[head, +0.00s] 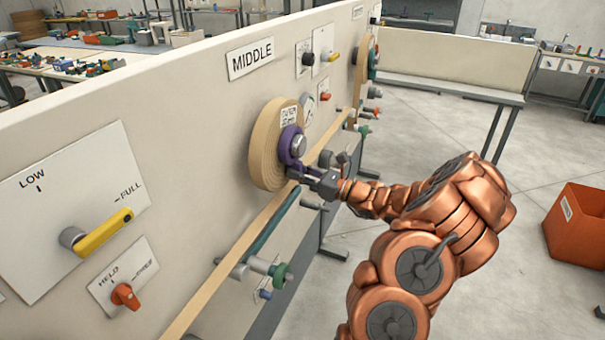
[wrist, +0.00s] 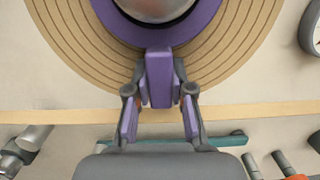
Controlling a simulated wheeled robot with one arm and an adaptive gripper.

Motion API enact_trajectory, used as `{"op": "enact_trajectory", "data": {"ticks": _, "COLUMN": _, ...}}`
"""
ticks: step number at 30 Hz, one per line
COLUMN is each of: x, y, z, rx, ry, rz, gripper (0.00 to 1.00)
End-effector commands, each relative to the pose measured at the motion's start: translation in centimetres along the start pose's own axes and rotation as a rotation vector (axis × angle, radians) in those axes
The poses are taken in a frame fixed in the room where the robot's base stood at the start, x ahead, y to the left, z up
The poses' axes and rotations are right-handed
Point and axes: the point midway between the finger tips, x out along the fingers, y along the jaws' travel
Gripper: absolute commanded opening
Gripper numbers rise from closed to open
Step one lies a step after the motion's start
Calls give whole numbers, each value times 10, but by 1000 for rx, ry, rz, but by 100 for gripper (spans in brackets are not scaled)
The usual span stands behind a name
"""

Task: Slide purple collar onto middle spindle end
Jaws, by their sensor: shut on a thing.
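The purple collar (head: 286,149) is a ring with a block-shaped tab. It sits around the silver spindle end (head: 299,146) at the centre of the tan wound reel, beside the MIDDLE sign. In the wrist view the collar (wrist: 203,22) curves around the rounded spindle end (wrist: 152,6), with the reel's rings behind it. My gripper (head: 308,177) is just below the spindle, shut on the collar's tab. In the wrist view my gripper (wrist: 160,92) has one finger on each side of the tab. I cannot tell whether the collar touches the reel face.
The tan reel (head: 265,150) stands on the pale panel (head: 215,120), with a tan strip running below it. Rollers and pegs (head: 262,265) stick out under the reel. A gauge (head: 309,108) is to its right. An orange bin (head: 578,225) stands on open floor at right.

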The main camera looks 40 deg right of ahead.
Motion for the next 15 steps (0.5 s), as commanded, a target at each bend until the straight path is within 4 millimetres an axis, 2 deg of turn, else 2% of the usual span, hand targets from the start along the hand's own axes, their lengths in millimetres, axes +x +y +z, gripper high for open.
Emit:
{"op": "enact_trajectory", "data": {"ticks": 11, "x": 1, "y": 0, "z": -1, "rx": 0, "ry": -1, "rz": 0, "gripper": 0}}
{"op": "enact_trajectory", "data": {"ticks": 12, "x": 1, "y": 0, "z": -1, "rx": 0, "ry": -1, "rz": 0, "gripper": 24}}
{"op": "enact_trajectory", "data": {"ticks": 15, "x": 1, "y": 0, "z": -1, "rx": 0, "ry": -1, "rz": 0, "gripper": 35}}
